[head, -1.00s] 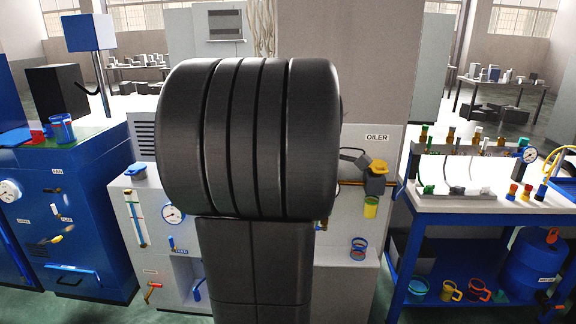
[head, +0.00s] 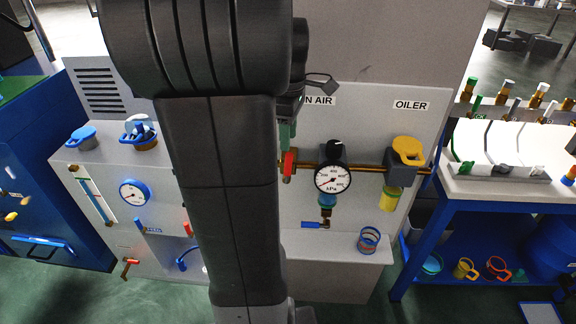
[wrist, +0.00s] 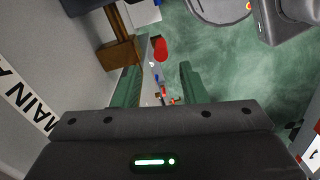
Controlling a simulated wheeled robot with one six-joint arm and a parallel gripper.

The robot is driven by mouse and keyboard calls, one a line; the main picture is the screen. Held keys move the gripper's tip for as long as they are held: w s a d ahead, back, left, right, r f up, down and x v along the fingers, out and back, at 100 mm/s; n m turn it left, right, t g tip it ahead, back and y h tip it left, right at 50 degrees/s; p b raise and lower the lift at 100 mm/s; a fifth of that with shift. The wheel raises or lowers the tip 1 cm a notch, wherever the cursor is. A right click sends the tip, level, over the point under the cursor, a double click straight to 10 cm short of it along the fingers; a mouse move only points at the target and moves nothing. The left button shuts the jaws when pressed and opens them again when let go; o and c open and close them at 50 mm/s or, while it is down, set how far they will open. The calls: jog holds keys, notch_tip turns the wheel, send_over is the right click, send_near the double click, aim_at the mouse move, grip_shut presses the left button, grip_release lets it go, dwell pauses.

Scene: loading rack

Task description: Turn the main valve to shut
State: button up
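The main air valve has a red handle (head: 289,163) on the brass pipe, under a label partly hidden by my arm and reading "N AIR". The handle hangs roughly upright in the head view. In the wrist view the red handle (wrist: 160,49) shows just beyond the gap between my fingers, beside a brass fitting (wrist: 120,53). My gripper (wrist: 158,82) has two green fingers spread apart with nothing held between them. In the head view my gripper (head: 287,136) is right above the handle, largely hidden by my arm. Whether it touches the handle is unclear.
A pressure gauge (head: 333,179) sits close right of the valve, with a small blue-handled valve (head: 315,224) below. The yellow-topped oiler (head: 405,155) is further right. A grey machine (head: 100,190) stands left. A blue-framed bench (head: 500,196) stands right.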

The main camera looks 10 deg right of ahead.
notch_tip(320, 180, down, 10)
jog(key=shift+s, duration=0.15)
dwell(0.3)
